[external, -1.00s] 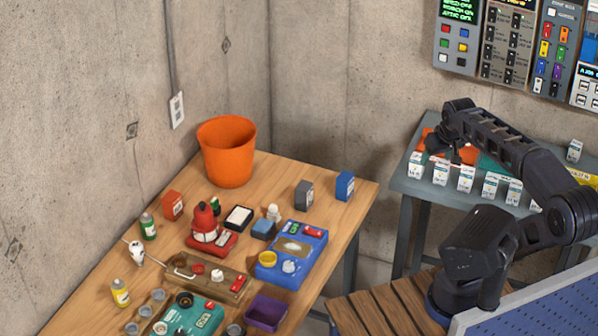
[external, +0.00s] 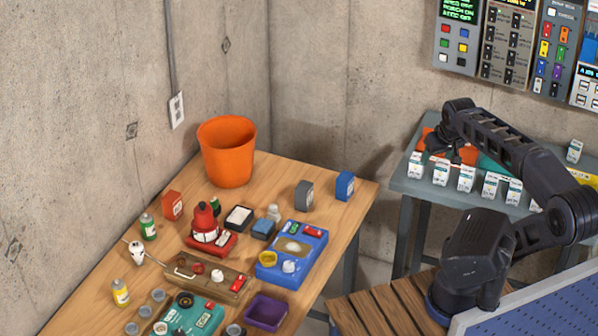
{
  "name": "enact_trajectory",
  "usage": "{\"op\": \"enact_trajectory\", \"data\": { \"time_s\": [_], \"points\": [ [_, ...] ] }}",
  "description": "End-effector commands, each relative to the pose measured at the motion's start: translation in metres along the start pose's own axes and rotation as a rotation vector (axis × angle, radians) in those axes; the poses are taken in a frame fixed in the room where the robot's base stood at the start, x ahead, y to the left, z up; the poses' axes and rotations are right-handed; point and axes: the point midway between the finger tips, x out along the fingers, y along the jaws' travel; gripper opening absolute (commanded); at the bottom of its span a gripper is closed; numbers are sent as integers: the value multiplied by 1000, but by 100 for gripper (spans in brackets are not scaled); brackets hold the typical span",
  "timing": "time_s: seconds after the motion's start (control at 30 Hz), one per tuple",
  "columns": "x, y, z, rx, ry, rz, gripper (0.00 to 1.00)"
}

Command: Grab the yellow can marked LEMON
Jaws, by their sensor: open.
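A yellow can (external: 121,293) with a pale top stands upright at the left front edge of the wooden table. Its lettering is too small to read. My gripper (external: 452,156) is far from it, low over the grey table at the right. The jaws are open. The fingers are dark and small in this view, and I cannot make out anything between them.
The wooden table (external: 335,203) holds an orange bucket (external: 228,155), a green can (external: 148,227), a white object (external: 136,252) near the yellow can, several small grey cups, and a teal box (external: 190,318). White cartons line the grey table (external: 425,189).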

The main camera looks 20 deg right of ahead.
Motion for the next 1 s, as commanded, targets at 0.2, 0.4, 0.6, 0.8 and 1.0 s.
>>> {"op": "enact_trajectory", "data": {
  "time_s": [0.2,0.4,0.6,0.8,1.0],
  "points": [
    [0,0,0,0,0,0,64],
    [0,0,0,0,0,0,57],
    [0,0,0,0,0,0,57],
    [0,-11,-11,11,-5,-35,57],
    [2,-60,-55,72,-37,-175,57]
  ]
}}
